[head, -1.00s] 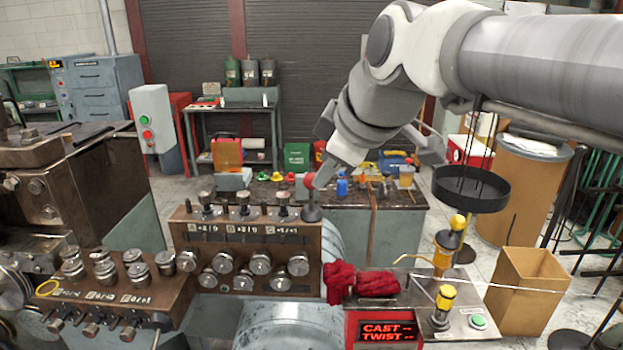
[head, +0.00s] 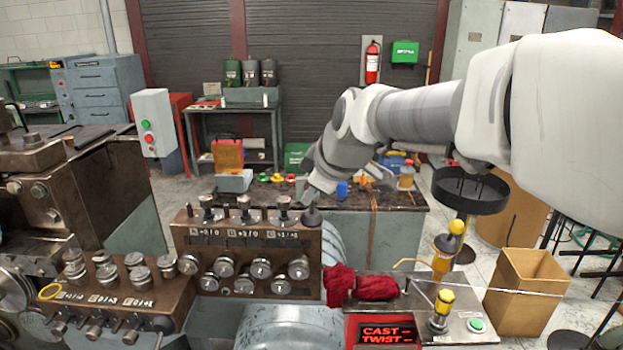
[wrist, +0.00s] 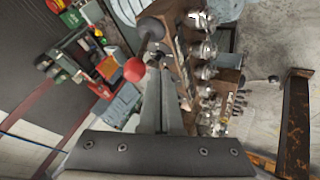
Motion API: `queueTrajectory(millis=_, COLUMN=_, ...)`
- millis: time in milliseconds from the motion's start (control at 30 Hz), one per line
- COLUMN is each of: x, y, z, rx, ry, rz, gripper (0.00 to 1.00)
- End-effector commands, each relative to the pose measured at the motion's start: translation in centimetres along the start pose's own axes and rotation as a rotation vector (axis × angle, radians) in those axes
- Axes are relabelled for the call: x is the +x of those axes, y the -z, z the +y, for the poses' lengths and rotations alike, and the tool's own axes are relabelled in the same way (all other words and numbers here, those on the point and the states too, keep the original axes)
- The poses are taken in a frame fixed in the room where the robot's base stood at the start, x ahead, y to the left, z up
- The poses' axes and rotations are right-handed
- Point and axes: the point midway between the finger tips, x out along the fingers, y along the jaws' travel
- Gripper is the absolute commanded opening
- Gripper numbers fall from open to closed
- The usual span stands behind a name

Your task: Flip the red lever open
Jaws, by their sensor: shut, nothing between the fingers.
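The red lever's round red knob (wrist: 134,70) shows in the wrist view, with a dark round part (wrist: 151,28) just beyond it. In the head view the dark round part (head: 312,216) sits at the right end of the brown control block (head: 250,240); the red knob is hidden behind my gripper. My gripper (head: 316,188) is at the lever, above the block's right end. In the wrist view my gripper's fingers (wrist: 161,75) are shut and empty, just right of the red knob. I cannot tell whether they touch it.
Red cloth-like bundles (head: 376,287) lie right of the block, by yellow-topped posts (head: 447,250) and a lit sign (head: 388,334). Several metal knobs (head: 262,268) stick out of the block's front. A dark round tray (head: 470,192) on a stand is at the right, below my arm.

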Motion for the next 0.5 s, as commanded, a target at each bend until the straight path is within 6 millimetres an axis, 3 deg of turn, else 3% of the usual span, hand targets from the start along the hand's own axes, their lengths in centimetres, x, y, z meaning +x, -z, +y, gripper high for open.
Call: queueTrajectory(millis=500, x=0.2, y=0.04, z=0.72, rx=0.0, ry=0.001, rz=-0.001, gripper=0.0)
